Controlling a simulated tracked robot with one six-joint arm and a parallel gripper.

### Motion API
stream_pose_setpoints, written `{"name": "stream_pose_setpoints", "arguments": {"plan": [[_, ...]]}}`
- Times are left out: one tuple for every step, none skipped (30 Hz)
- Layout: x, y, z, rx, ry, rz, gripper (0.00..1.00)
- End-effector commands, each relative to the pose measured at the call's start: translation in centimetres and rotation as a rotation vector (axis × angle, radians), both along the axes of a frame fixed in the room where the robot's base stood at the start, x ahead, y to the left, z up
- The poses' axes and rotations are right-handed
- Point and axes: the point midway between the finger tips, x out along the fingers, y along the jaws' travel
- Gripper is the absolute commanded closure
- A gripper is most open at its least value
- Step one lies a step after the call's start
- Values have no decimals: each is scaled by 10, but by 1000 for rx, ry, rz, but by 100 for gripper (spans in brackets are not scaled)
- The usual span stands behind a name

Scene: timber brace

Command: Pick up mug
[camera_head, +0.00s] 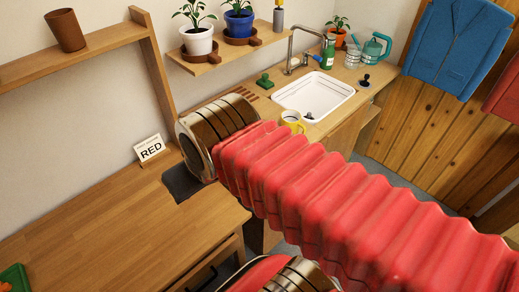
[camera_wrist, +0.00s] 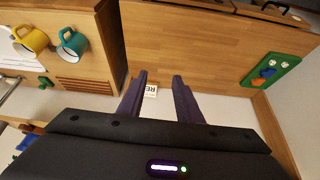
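A yellow mug (camera_head: 293,121) stands at the front edge of the sink counter in the head view, its lower part behind my red-sleeved arm. In the wrist view the yellow mug (camera_wrist: 31,40) is at the upper left. A teal mug (camera_wrist: 72,43) stands beside it there; in the head view I cannot make the teal mug out. My gripper (camera_wrist: 159,78) is open, its two dark fingers apart with no object held. It is over the wooden desk, well to the side of both mugs. In the head view my arm hides most of the gripper.
A "RED" sign (camera_head: 150,148) stands at the desk's back by the wall and shows between my fingers in the wrist view. A white sink (camera_head: 313,96) is behind the yellow mug. A green tray (camera_wrist: 270,72) lies on the desk. A shelf (camera_head: 215,62) with potted plants hangs above.

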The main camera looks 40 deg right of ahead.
Motion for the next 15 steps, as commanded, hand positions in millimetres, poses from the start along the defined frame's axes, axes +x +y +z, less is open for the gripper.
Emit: {"name": "stream_pose_setpoints", "arguments": {"plan": [[0, 0, 0, 0, 1, -1, 65], [0, 0, 0, 2, 3, -1, 62], [0, 0, -1, 4, 7, -6, 60], [0, -1, -2, 8, 12, -11, 57], [0, -1, -4, 13, 19, -17, 55], [1, -2, -7, 22, 33, -27, 53], [1, -3, -10, 31, 46, -37, 50], [1, -4, -13, 41, 61, -49, 48], [1, -8, -18, 59, 84, -66, 46], [1, -11, -22, 75, 103, -82, 43], [1, -13, -27, 91, 123, -101, 41], [1, -14, -33, 117, 153, -129, 38], [1, -16, -38, 137, 177, -150, 36], [1, -17, -44, 159, 201, -174, 34], [1, -18, -50, 191, 233, -205, 31]]}}
